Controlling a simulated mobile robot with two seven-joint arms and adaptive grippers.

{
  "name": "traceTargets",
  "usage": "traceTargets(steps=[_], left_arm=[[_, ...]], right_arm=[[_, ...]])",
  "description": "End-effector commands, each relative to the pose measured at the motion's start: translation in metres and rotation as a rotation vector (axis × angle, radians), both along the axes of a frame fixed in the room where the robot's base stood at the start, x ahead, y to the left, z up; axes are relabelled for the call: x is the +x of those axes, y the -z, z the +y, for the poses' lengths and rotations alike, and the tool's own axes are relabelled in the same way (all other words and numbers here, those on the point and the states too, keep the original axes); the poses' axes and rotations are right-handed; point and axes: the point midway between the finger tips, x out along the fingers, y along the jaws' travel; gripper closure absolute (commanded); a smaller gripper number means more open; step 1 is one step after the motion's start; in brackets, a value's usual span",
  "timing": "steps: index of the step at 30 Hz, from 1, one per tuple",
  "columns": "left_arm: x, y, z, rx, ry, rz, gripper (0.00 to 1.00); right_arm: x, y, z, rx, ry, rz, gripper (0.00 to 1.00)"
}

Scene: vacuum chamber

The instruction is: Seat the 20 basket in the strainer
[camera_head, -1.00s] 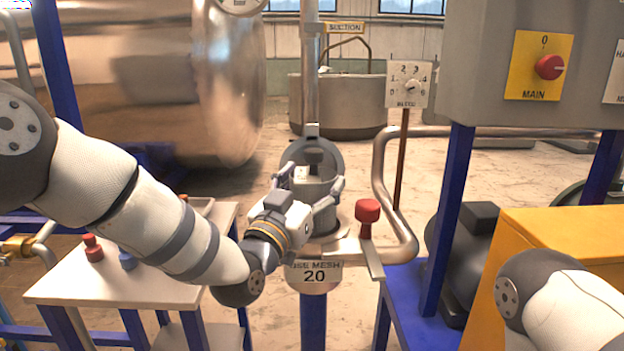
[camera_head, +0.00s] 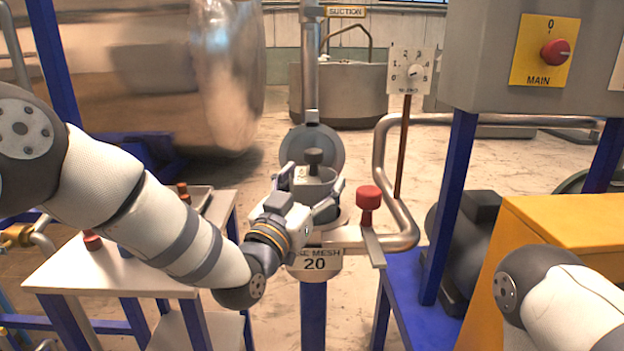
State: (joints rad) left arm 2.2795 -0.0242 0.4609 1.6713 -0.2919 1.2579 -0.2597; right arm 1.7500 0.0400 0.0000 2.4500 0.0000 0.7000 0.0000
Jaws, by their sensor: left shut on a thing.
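The strainer (camera_head: 334,262) stands at the middle on a blue post, with a label reading "USE MESH 20". Its round grey lid (camera_head: 326,143) stands open behind it. A grey basket (camera_head: 314,190) with a dark knob on top is at the strainer's mouth, upright as far as I see. My left gripper (camera_head: 312,197) is shut on this basket, one finger on each side. The gripper and basket hide much of the strainer's mouth, so I cannot tell how deep the basket sits. My right gripper is out of view; only its arm shows at lower right.
A red-knobbed clamp (camera_head: 369,198) and a bent pipe (camera_head: 381,150) stand close right of the strainer. A white side table (camera_head: 110,272) at left holds a red-knobbed item (camera_head: 92,241) and a tray. A yellow cabinet (camera_head: 570,225) and the MAIN switch panel (camera_head: 490,60) are at right.

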Motion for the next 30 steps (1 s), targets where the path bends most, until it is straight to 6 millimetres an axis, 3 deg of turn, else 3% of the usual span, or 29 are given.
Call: traceTargets(steps=[30], left_arm=[[0.0, 0.025, 0.0, -0.001, 0.0, -0.003, 0.76]], right_arm=[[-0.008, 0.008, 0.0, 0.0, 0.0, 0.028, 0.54]])
